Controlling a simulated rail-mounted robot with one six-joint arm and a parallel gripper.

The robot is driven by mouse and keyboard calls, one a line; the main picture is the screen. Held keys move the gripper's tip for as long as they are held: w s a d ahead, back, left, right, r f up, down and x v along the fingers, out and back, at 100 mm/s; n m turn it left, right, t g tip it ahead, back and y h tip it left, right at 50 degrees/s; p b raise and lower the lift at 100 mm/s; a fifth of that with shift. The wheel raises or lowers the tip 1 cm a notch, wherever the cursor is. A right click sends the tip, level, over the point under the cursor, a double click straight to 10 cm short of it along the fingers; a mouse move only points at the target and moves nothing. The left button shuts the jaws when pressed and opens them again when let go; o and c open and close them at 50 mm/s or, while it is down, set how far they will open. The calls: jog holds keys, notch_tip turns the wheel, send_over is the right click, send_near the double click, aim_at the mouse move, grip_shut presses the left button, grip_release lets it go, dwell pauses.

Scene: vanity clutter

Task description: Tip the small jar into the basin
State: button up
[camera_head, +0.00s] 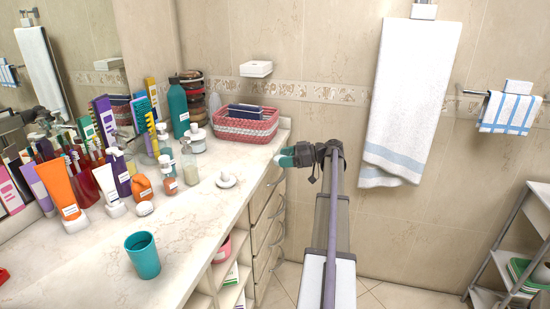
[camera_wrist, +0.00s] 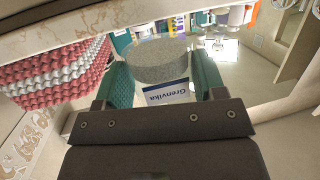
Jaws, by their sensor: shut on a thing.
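My gripper (camera_head: 288,157) is at the right edge of the vanity counter in the head view, in front of the basket. The wrist view shows its teal finger pads (camera_wrist: 165,78) shut on the small jar (camera_wrist: 160,62), one on each side. The jar has a white label reading "Grenvika" and a round, speckled grey end face. In the head view I cannot make out the jar at the gripper. I cannot pick out a basin with certainty in either view.
A pink and white woven basket (camera_head: 245,125) stands behind my gripper and shows at left in the wrist view (camera_wrist: 60,75). A white knobbed lid (camera_head: 226,180) and a teal cup (camera_head: 143,255) stand on the counter (camera_head: 195,225). Bottles and tubes crowd the left.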

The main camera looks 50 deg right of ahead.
jog(key=shift+v, duration=0.95)
jog(key=shift+s+f, duration=0.1)
jog(key=shift+f, duration=0.1)
